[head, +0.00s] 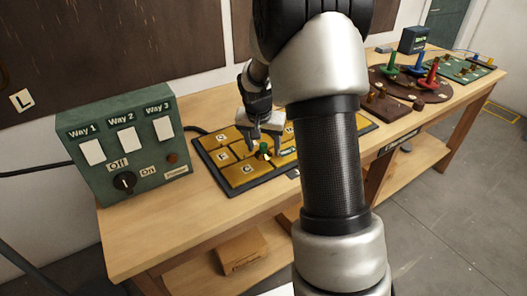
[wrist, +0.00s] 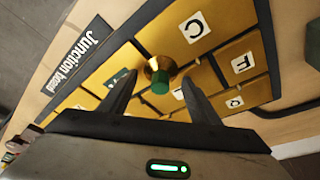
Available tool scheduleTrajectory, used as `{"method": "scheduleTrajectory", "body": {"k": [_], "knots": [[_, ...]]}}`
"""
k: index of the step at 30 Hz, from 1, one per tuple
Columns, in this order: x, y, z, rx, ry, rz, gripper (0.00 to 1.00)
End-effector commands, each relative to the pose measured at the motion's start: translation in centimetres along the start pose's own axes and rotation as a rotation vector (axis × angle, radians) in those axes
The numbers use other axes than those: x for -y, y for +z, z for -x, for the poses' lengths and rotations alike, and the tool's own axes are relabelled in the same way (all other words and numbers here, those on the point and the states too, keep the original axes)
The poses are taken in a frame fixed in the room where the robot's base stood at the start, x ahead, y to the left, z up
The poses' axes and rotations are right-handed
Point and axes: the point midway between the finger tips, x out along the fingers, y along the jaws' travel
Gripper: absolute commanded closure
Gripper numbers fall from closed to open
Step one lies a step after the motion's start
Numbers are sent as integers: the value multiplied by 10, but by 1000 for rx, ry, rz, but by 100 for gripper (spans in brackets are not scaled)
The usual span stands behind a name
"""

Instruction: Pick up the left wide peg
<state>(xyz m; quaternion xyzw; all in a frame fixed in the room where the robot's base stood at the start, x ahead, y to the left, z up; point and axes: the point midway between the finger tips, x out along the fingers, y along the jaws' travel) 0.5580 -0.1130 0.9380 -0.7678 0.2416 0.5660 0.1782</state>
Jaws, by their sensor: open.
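A short peg with a green top and a brass base (wrist: 160,76) stands on the yellow-tiled junction board (wrist: 110,70). In the head view this peg (head: 264,149) shows near the middle of the board (head: 233,187). I cannot tell from its shape whether it is the left wide peg. My gripper (wrist: 158,80) is open, with one finger on each side of the peg, and no clear contact shows. In the head view my gripper (head: 265,141) is low over the board. My arm hides the board's right part.
A green switch box (head: 125,148) stands left of the board on the wooden table (head: 155,232). At the far right are a brown round base (head: 402,88) with green, blue and red pegs, and a green board (head: 460,68). The front left tabletop is clear.

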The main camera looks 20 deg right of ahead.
Motion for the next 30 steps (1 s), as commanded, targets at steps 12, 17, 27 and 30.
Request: {"method": "scheduleTrajectory", "body": {"k": [12, 17, 27, 30], "knots": [[0, 1, 0, 2, 1, 0, 91], [0, 2, -1, 4, 2, 0, 92], [0, -5, 21, 3, 2, 0, 100], [0, -12, 42, 1, 0, -1, 100]]}}
